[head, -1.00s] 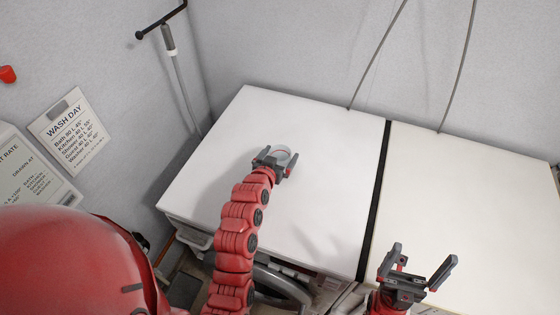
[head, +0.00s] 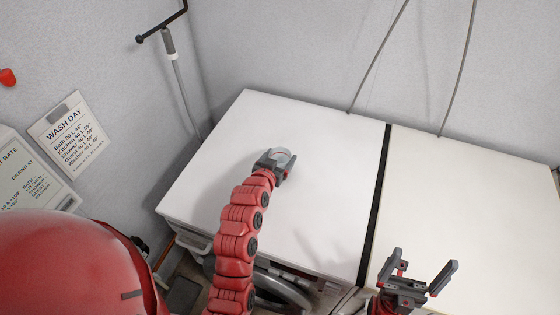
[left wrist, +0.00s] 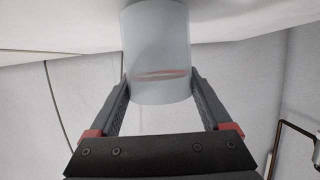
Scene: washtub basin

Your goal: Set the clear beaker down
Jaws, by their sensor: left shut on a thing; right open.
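The clear beaker (head: 281,155) is at my left gripper (head: 279,163), over the white top of the left machine (head: 300,210). In the left wrist view the beaker (left wrist: 156,40) is a pale see-through cylinder with a faint reddish mark, between the two fingers of my left gripper (left wrist: 160,95), which is shut on it. One end of the beaker is close to the white surface (left wrist: 60,35); I cannot tell whether they touch. My right gripper (head: 426,272) is open and empty, low over the right white machine top (head: 470,200).
A dark gap (head: 378,200) divides the two white tops. Both tops are otherwise bare. Grey hoses (head: 455,75) run down the wall behind. A grey pipe (head: 182,85) stands at the left wall, near a "Wash Day" sign (head: 66,134).

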